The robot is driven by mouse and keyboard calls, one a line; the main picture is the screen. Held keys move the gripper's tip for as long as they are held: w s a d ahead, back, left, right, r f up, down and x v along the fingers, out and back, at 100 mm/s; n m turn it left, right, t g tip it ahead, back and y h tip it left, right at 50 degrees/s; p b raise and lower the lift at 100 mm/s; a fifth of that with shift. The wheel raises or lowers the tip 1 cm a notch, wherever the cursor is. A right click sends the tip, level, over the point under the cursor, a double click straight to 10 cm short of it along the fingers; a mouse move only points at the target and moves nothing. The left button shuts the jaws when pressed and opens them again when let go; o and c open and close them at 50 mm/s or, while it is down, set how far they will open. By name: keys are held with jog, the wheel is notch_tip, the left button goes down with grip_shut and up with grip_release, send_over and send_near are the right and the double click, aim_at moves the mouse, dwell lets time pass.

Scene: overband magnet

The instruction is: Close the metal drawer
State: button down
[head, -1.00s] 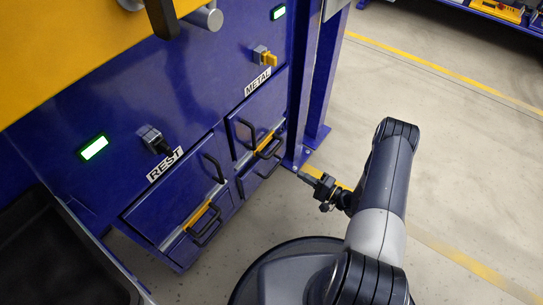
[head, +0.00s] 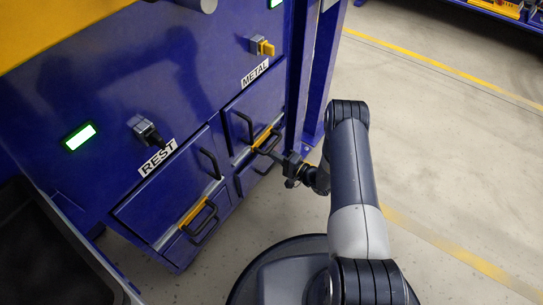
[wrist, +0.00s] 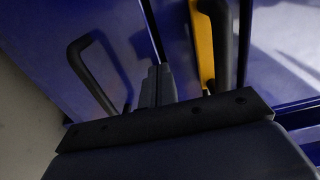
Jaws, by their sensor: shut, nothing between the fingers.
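The metal drawer (head: 252,112) is a blue front under the METAL label (head: 255,71) on the blue machine. It has a dark bar handle (head: 239,127), and a yellow strip (head: 262,135) with another dark handle shows at its lower edge. I cannot tell how far the drawer stands out. My gripper (head: 277,156) is shut and empty, beside the lower handle; contact cannot be told. In the wrist view the closed fingers (wrist: 157,84) lie between a dark handle (wrist: 92,75) on the left and the yellow strip (wrist: 203,45) on the right.
The REST drawer (head: 175,185) sits left of the metal one, with its own handles and yellow strip. A yellow switch (head: 262,46) is above METAL. A blue post (head: 318,75) stands close right of the drawers. A black bin (head: 50,250) is at lower left. Floor at right is clear.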

jog(key=shift+w+a, duration=0.3)
jog(key=shift+a, duration=0.05)
